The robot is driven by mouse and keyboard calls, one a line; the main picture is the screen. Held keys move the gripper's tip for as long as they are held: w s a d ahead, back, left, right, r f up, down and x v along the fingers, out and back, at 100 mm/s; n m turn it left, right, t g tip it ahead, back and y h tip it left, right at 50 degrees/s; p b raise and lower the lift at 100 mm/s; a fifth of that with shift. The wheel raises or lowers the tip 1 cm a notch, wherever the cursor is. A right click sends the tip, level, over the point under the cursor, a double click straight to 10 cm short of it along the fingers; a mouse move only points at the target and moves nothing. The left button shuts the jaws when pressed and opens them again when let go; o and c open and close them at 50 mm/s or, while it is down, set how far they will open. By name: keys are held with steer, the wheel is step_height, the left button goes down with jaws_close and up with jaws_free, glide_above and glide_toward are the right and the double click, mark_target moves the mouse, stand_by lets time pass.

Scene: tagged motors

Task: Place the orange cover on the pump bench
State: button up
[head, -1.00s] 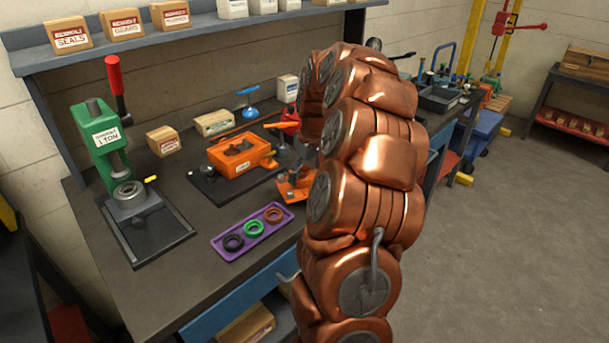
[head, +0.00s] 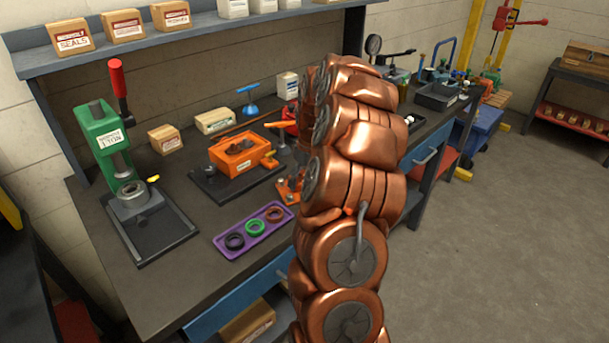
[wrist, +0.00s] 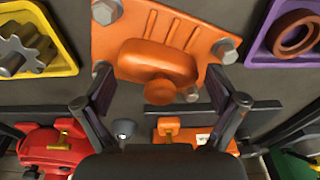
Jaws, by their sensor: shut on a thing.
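In the wrist view the orange cover (wrist: 158,62) is a ribbed plate with a raised block, a round knob and grey bolt heads at its corners. My gripper (wrist: 160,85) is shut on its raised block, one finger on each side. In the head view my arm hides the gripper; a bit of orange with grey bolts (head: 287,188) shows beside the arm and seems to be the cover. I cannot tell whether it is raised off the dark workbench (head: 190,265). An orange housing (head: 238,160) stands on that bench, left of the arm.
A purple tray (head: 222,245) with three rings lies at the bench front, and a green press (head: 103,140) stands left. A second bench with a gauge (head: 374,43) stands behind my arm.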

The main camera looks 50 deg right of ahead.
steer(key=o, duration=1.4)
steer(key=shift+o, duration=0.2)
step_height(320, 180, up, 12)
steer(key=s+b, duration=0.2)
steer(key=b, duration=0.1)
steer(key=s+a+n+g, duration=0.1)
steer(key=s+a, duration=0.2)
steer(key=a, duration=1)
steer(key=s+a+n, duration=0.1)
steer(key=s+a, duration=0.2)
steer(key=a, duration=0.9)
steer(key=s+a+f+g, duration=0.1)
steer(key=s+a+f, duration=0.1)
steer(key=s+a, duration=0.2)
steer(key=s+a+f+m, duration=0.1)
steer(key=s+a, duration=0.3)
steer(key=s, duration=0.6)
steer(key=s+a+f+g, duration=0.1)
steer(key=s+a+f, duration=0.3)
steer(key=s, duration=0.3)
steer(key=shift+s+a+m+g, duration=0.2)
steer(key=shift+m+g, duration=0.1)
steer(key=shift+m, duration=0.1)
